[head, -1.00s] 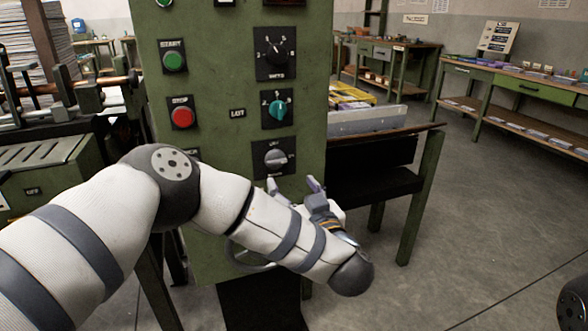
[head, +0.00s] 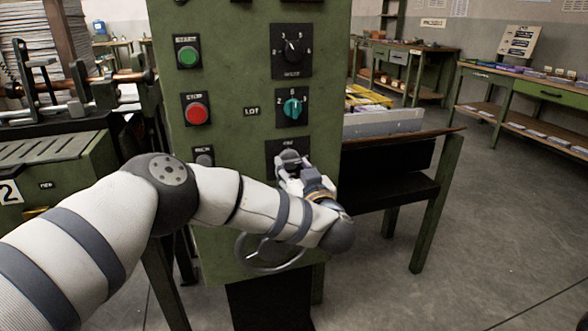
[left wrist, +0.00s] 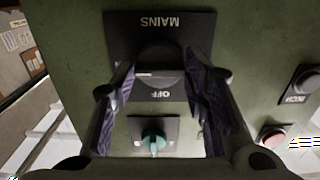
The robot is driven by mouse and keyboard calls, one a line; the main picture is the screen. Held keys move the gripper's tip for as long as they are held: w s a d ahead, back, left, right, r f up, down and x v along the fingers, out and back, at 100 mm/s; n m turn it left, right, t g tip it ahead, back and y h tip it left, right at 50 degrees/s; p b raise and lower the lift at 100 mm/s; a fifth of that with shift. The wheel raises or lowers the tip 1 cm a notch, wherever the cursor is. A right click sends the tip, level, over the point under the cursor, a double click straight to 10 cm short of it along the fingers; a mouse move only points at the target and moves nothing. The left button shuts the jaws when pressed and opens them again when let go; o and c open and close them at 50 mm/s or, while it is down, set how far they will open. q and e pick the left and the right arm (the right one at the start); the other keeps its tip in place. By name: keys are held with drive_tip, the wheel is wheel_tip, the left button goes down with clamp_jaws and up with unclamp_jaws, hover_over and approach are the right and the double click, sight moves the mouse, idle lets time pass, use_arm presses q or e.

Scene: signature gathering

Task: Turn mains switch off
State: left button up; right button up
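In the left wrist view the knob (left wrist: 160,60) is dark and sits between my fingers, with an upside-down MAINS label above and OFF below. My left gripper (head: 291,168) is at the knob, its fingers apart on either side of it. In the left wrist view the gripper (left wrist: 162,78) straddles the knob; I cannot tell whether the fingers touch it. My right gripper is out of view.
The green panel (head: 230,60) also has a green start button (head: 187,56), a red stop button (head: 197,113), a black dial (head: 292,50) and a teal dial (head: 292,107) above the mains switch. A handwheel (head: 270,262) sits below my left arm. Open floor lies to the right.

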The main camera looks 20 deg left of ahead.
use_arm(q)
drive_tip(key=shift+n, duration=0.3)
drive_tip(key=n, duration=0.4)
drive_tip(key=shift+d, duration=0.1)
drive_tip(key=n, duration=0.4)
drive_tip(key=shift+p, duration=0.3)
drive_tip(key=n, duration=0.9)
drive_tip(key=shift+d, duration=0.1)
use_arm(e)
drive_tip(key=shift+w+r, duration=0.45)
use_arm(q)
drive_tip(key=shift+w+n, duration=0.1)
drive_tip(key=shift+n, duration=0.2)
drive_tip(key=o, duration=1.1)
drive_tip(key=shift+r, duration=0.1)
drive_tip(key=shift+o, duration=0.2)
